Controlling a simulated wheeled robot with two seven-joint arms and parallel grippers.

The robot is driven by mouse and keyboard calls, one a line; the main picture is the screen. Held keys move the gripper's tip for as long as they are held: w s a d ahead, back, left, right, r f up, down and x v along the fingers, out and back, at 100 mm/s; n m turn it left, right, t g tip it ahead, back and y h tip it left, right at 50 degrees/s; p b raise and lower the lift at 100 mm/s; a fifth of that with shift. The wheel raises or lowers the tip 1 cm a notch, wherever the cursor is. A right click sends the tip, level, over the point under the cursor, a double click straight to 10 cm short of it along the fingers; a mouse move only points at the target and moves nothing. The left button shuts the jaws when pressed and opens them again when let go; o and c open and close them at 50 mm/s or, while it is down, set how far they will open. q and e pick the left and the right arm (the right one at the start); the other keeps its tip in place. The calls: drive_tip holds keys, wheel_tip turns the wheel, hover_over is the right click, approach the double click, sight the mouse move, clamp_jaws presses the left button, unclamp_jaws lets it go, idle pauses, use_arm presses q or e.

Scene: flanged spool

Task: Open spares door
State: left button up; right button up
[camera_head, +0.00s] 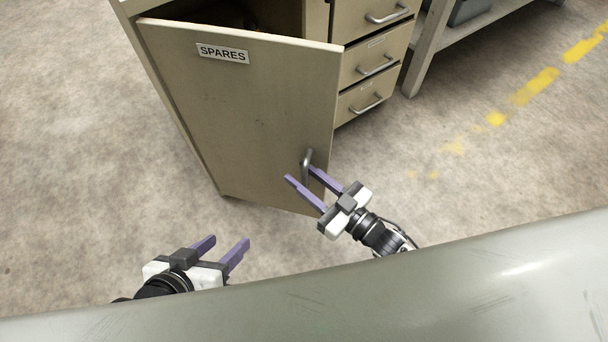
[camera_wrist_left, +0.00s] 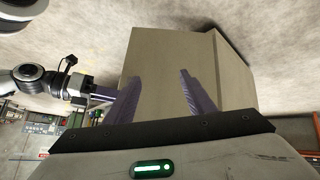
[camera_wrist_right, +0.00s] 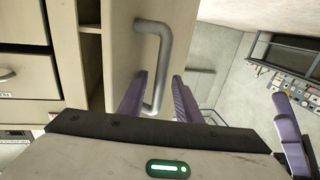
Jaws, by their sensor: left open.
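The tan spares door (camera_head: 240,110), labelled SPARES, stands swung open from the cabinet, with a dark gap visible behind its top edge. Its grey bar handle (camera_head: 307,166) is near the free edge. My right gripper (camera_head: 298,172) is at the handle with its fingers apart. In the right wrist view the handle (camera_wrist_right: 167,50) reaches down to between the two purple fingers, nearer the left one; I cannot tell if they touch it. My left gripper (camera_head: 228,240) is open and empty, low in front of the door and apart from it.
A stack of drawers (camera_head: 370,65) with bar handles is right of the door. A workbench leg (camera_head: 428,50) stands further right. The concrete floor (camera_head: 75,150) left of the door is clear. A pale curved surface fills the bottom of the head view.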

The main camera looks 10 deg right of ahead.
drive_tip(key=shift+d, duration=0.1)
use_arm(q)
drive_tip(key=shift+s+a+r+n+t+p, duration=0.3)
drive_tip(key=shift+a+r+t+p, duration=0.25)
drive_tip(key=shift+p, duration=0.6)
use_arm(e)
drive_tip(key=v, duration=1)
drive_tip(key=shift+s, duration=0.1)
drive_tip(key=shift+c, duration=0.4)
